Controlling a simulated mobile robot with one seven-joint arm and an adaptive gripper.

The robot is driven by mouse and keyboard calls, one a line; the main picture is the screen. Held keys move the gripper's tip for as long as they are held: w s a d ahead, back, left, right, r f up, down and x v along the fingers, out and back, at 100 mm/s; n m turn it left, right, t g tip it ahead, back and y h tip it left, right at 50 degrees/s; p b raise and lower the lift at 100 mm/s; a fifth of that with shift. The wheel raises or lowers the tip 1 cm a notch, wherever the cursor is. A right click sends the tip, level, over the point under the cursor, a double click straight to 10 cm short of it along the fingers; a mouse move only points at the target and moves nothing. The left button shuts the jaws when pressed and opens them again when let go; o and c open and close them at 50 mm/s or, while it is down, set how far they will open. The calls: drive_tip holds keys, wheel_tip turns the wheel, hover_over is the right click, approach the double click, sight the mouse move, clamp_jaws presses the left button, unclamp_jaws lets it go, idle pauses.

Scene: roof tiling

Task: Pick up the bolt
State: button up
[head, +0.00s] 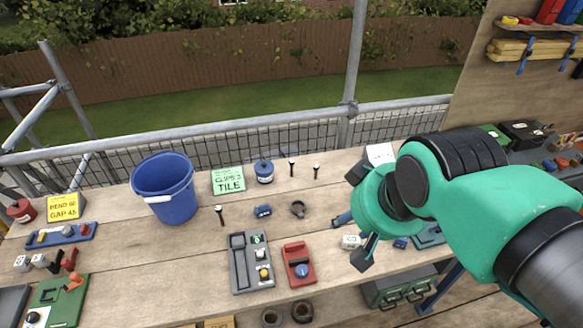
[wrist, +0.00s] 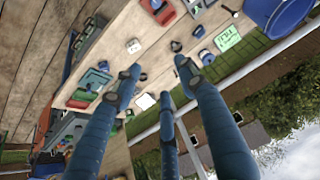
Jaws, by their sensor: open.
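Three small dark upright pieces that look like bolts stand on the wooden bench: one left of centre (head: 220,213), and two at the back, one (head: 291,168) beside the other (head: 316,170). I cannot tell which of them is the bolt meant. A similar piece shows at the top of the wrist view (wrist: 230,11). My gripper (head: 355,213) is open and empty, above the bench to the right of these pieces and apart from them. Its blue fingers are spread in the wrist view (wrist: 160,80), hiding part of the bench.
A blue bucket (head: 165,195) stands at the left back beside a green note (head: 228,181). A blue tin (head: 264,171), a grey tray (head: 250,275) and a red device (head: 299,266) are around the middle. Scaffold rails (head: 240,132) and netting border the bench's back edge.

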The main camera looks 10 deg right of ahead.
drive_tip(key=w+r+m+g+p, duration=0.1)
drive_tip(key=w+r+m+p, duration=0.35)
drive_tip(key=w, duration=1.05)
drive_tip(key=m+g+p, duration=0.5)
drive_tip(key=p, duration=0.3)
hover_over(291, 161)
wheel_tip(291, 161, down, 29)
drive_tip(key=shift+s+f, duration=0.1)
drive_tip(key=shift+f, duration=4.25)
